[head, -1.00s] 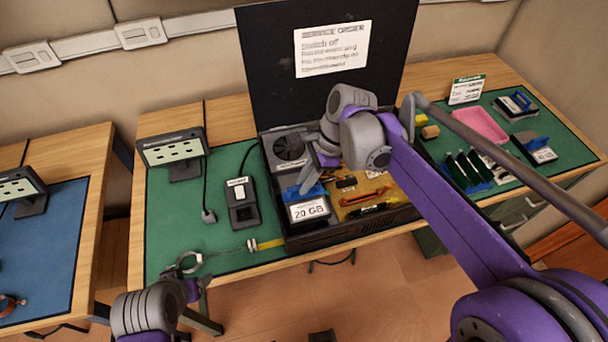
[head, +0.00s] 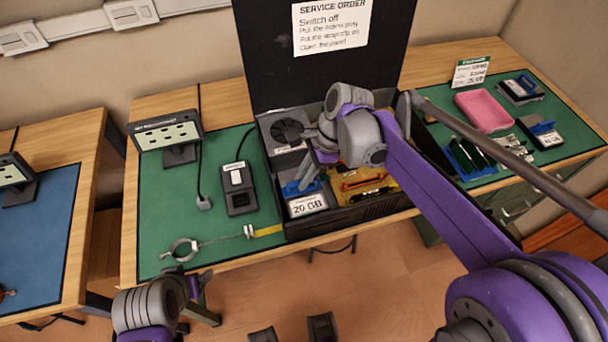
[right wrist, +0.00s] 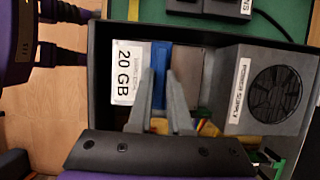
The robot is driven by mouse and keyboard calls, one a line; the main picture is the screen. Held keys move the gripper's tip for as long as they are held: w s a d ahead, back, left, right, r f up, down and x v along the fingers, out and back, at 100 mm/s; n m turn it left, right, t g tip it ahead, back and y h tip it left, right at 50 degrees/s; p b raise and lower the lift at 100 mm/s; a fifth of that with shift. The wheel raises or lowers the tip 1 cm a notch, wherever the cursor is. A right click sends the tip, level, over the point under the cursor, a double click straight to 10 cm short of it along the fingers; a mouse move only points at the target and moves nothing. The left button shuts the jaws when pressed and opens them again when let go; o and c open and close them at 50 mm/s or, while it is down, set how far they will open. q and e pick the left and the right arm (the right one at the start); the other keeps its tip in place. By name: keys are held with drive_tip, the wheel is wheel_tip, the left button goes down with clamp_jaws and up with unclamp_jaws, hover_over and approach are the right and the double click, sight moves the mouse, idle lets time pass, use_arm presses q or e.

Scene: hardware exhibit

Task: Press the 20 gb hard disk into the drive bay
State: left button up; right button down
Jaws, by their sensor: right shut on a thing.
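The 20 GB hard disk (head: 308,204) has a white label and a blue handle; it also shows in the right wrist view (right wrist: 124,78). It lies label-up at the front left corner inside the open black computer case (head: 345,222), where the drive bay is. The bay's walls are mostly hidden, and I cannot tell how deep the disk sits. My right gripper (head: 306,178) is shut on the blue handle (right wrist: 160,72), its fingers (right wrist: 158,92) on either side. My left gripper (head: 188,282) is low at the table's front edge, away from the case; its jaws are unclear.
A power supply with a fan (right wrist: 268,88) sits behind the disk in the case. A black switch box (head: 238,188) and a wrist strap ring (head: 182,249) lie on the green mat left of the case. A pink tray (head: 484,111) and spare drives lie to the right.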

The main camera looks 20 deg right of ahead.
drive_tip(key=shift+f, duration=0.25)
idle(0.4)
drive_tip(key=shift+f+b, duration=0.2)
drive_tip(key=shift+b, duration=0.1)
drive_tip(key=shift+f+b, duration=0.7)
drive_tip(key=shift+f, duration=0.4)
idle(1.5)
drive_tip(key=c, duration=0.8)
unclamp_jaws()
drive_tip(key=shift+o, duration=0.2)
drive_tip(key=o, duration=0.3)
drive_tip(key=shift+r+p, duration=0.55)
drive_tip(key=shift+r, duration=0.2)
drive_tip(key=shift+r+p, duration=2.05)
drive_tip(key=shift+r, duration=0.8)
